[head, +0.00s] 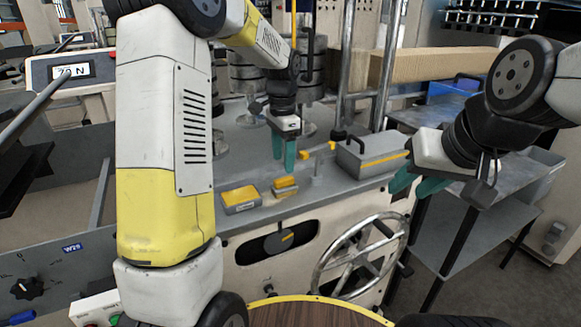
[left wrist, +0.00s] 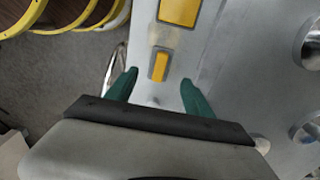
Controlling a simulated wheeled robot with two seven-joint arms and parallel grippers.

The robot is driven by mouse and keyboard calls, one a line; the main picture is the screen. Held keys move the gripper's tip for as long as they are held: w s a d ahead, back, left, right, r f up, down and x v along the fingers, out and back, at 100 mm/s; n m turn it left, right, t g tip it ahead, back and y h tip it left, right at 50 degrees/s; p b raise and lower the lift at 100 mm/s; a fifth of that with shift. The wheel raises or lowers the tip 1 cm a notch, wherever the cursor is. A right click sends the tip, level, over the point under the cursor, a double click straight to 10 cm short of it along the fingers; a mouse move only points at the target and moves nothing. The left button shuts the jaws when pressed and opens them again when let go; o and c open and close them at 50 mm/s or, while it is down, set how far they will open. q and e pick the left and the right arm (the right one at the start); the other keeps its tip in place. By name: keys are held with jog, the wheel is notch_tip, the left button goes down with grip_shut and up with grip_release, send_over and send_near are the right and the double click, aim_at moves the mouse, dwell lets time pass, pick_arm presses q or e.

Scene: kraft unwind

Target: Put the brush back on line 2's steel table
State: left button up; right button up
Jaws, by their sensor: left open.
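A small grey block with a yellow top (head: 285,186), which may be the brush, lies on the grey machine top (head: 240,150) near its front edge. In the left wrist view this small block (left wrist: 160,66) shows between and beyond the fingertips. My left gripper (head: 284,158) is open, pointing down above and behind the small block, with nothing between its teal fingers. My right gripper (head: 410,188) is at the right, its teal fingers apart and empty. A steel table (head: 485,150) with a lower shelf stands at the right; no line number is readable on it.
A larger yellow-topped block (head: 240,198) lies left of the small one. A grey case with a handle (head: 370,155) stands right of it. A handwheel (head: 360,255) sticks out in front. Metal discs (head: 310,70) and posts rise behind. A cardboard length (head: 430,68) lies at the back.

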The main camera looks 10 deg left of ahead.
aim_at(283, 179)
pick_arm(q)
jog(key=s+a+r+n+t+h, duration=0.1)
jog(key=s+r+n, duration=0.1)
jog(key=s+r, duration=0.4)
jog(key=s+a+r+n+t, duration=0.1)
jog(key=s+r+n+t, duration=0.15)
jog(key=s+r, duration=0.3)
jog(key=s+f+n+t+h, duration=0.1)
jog(key=s+n, duration=0.5)
jog(key=s, duration=0.7)
jog(key=shift+s+a+f+t, duration=0.15)
jog(key=shift+s+a+t, duration=0.1)
jog(key=shift+t, duration=0.6)
pick_arm(e)
jog(key=shift+c, duration=0.3)
